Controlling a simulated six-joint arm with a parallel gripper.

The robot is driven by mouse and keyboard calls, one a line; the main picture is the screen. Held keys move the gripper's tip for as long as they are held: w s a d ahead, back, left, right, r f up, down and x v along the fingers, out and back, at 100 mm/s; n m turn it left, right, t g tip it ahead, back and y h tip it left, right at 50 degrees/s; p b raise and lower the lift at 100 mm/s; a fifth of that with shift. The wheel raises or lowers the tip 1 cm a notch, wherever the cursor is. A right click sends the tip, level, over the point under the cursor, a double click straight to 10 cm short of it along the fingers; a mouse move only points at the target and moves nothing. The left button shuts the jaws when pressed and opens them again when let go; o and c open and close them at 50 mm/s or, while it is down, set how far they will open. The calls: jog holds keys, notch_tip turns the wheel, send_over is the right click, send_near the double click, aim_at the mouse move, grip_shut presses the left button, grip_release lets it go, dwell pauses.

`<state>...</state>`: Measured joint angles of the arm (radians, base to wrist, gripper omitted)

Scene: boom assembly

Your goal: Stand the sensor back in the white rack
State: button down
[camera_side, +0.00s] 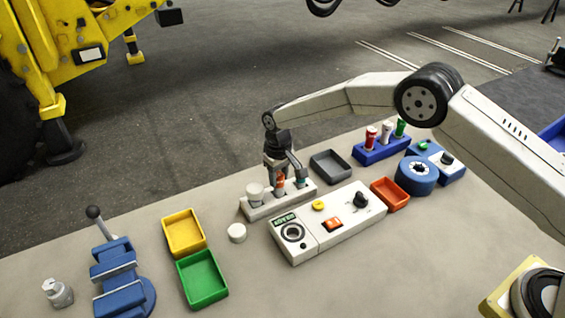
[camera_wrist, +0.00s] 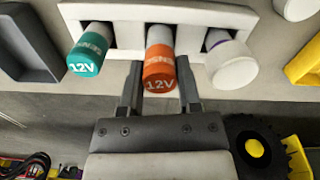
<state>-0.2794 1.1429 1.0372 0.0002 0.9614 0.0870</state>
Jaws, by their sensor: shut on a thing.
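The white rack (camera_side: 262,211) stands on the table behind the white control box; it also shows in the wrist view (camera_wrist: 113,14). My gripper (camera_wrist: 160,88) is shut on the orange-capped sensor (camera_wrist: 159,72), marked 12V, with a finger on each side of it. This sensor stands at the rack's middle opening, and its orange part shows in the side view (camera_side: 279,183). Whether it is fully seated I cannot tell. A teal-capped sensor (camera_wrist: 85,62) and a white-capped one (camera_wrist: 231,65) with a purple band stand in the openings on either side.
The control box (camera_side: 325,222) is close in front of the rack. A grey tray (camera_side: 330,166), red tray (camera_side: 390,193) and blue rack of tubes (camera_side: 381,150) lie to the right. A white cylinder (camera_side: 237,233), yellow tray (camera_side: 184,233), green tray (camera_side: 202,279) and blue vise (camera_side: 118,270) lie left.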

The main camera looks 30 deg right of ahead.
jog(key=shift+f, duration=0.8)
jog(key=shift+c, duration=1.1)
grip_release()
jog(key=shift+r, duration=0.1)
jog(key=shift+r, duration=3.4)
